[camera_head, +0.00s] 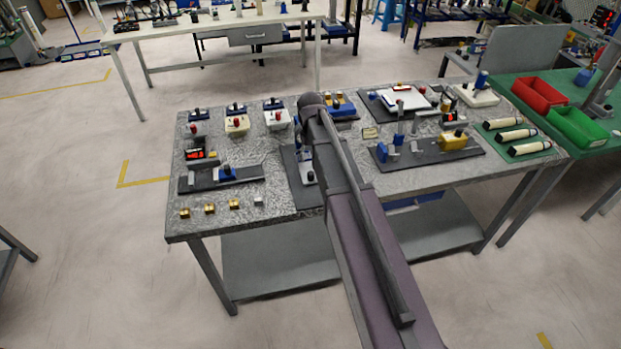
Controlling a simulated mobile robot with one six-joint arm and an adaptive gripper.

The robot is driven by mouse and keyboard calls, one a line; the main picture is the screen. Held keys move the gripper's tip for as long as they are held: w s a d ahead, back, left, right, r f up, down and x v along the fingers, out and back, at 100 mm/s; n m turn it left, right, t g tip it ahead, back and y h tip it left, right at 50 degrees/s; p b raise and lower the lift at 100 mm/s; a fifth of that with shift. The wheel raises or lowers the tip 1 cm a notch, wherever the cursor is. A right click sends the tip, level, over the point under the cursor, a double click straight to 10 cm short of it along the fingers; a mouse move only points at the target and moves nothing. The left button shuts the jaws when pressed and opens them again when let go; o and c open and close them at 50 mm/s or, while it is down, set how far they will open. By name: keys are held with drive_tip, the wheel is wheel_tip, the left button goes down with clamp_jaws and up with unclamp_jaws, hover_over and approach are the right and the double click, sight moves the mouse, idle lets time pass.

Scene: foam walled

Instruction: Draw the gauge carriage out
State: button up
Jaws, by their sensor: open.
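Two dark base plates carry blue sliding parts, and I cannot tell for sure which is the gauge carriage. One blue block (227,173) sits on the long dark rail plate (195,184) at the left front. The other blue part (382,152) stands on the right dark plate (425,156), with a grey post and a yellow block (453,140). My gripper (304,128) is at the dark end of my arm, over the table's middle, and shows only in small part. It is open, apart from both blue parts. My arm hides part of the middle plate (306,195).
Several brass blocks (209,208) line the table's (270,209) front left. Boxes with red buttons (236,124) stand behind. A white plate (404,98) lies at the back right. Red (538,95) and green (577,129) bins stand on the green table at right.

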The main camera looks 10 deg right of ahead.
sight(311, 173)
drive_tip(key=shift+f+b, duration=4.25)
drive_tip(key=shift+f, duration=0.3)
clamp_jaws()
